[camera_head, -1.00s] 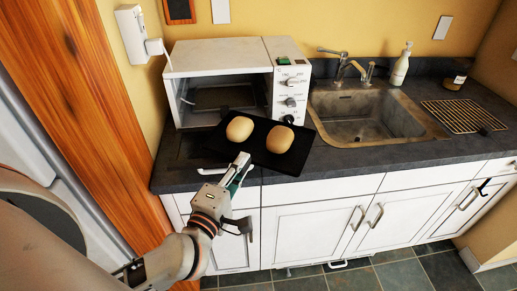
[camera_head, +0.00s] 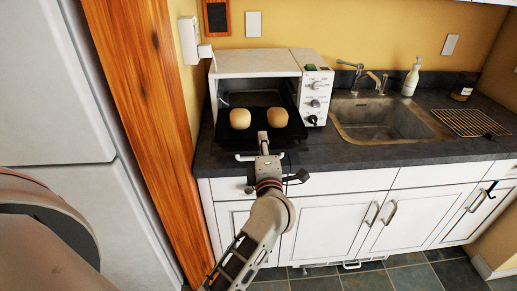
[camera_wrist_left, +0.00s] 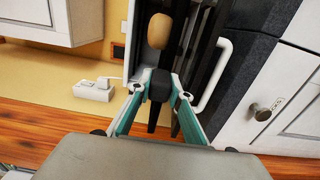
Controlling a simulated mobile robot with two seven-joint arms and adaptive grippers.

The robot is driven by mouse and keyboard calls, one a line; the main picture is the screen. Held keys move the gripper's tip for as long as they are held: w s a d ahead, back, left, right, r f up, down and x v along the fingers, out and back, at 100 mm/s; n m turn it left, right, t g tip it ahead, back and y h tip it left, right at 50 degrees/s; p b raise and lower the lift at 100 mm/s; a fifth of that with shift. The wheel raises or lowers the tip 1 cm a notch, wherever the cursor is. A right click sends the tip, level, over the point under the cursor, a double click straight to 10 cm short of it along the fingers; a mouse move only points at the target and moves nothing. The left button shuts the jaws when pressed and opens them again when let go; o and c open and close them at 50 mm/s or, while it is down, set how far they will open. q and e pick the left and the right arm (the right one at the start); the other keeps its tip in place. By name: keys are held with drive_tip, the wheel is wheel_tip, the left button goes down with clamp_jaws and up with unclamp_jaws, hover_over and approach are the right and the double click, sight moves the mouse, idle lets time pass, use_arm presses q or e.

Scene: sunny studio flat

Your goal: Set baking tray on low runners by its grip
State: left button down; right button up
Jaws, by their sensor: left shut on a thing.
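The dark baking tray (camera_head: 258,118) carries two round bread rolls, a left roll (camera_head: 240,119) and a right roll (camera_head: 277,117). It is at the mouth of the white countertop oven (camera_head: 255,63), over its lowered door. My left gripper (camera_head: 263,137) is at the tray's near side. In the wrist view, its teal fingers (camera_wrist_left: 159,95) are shut on the black grip (camera_wrist_left: 160,83), and one roll (camera_wrist_left: 159,31) shows beyond. The oven's low runners are hidden or too dark to tell. My right gripper is not in view.
The oven door's white handle (camera_head: 258,157) sticks out at the counter's front edge; it also shows in the wrist view (camera_wrist_left: 217,78). Right of the oven are the sink (camera_head: 380,118), a soap bottle (camera_head: 411,78) and a wire rack (camera_head: 470,122). A wooden panel (camera_head: 140,110) stands close on the left.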

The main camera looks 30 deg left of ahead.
use_arm(q)
drive_tip(key=shift+w, duration=0.15)
drive_tip(key=shift+r, duration=0.1)
approach(258, 110)
drive_tip(key=shift+r+x, duration=0.2)
drive_tip(key=shift+x, duration=1.55)
drive_tip(key=shift+r+x, duration=0.25)
drive_tip(key=shift+x, duration=1.45)
drive_tip(key=shift+f, duration=0.5)
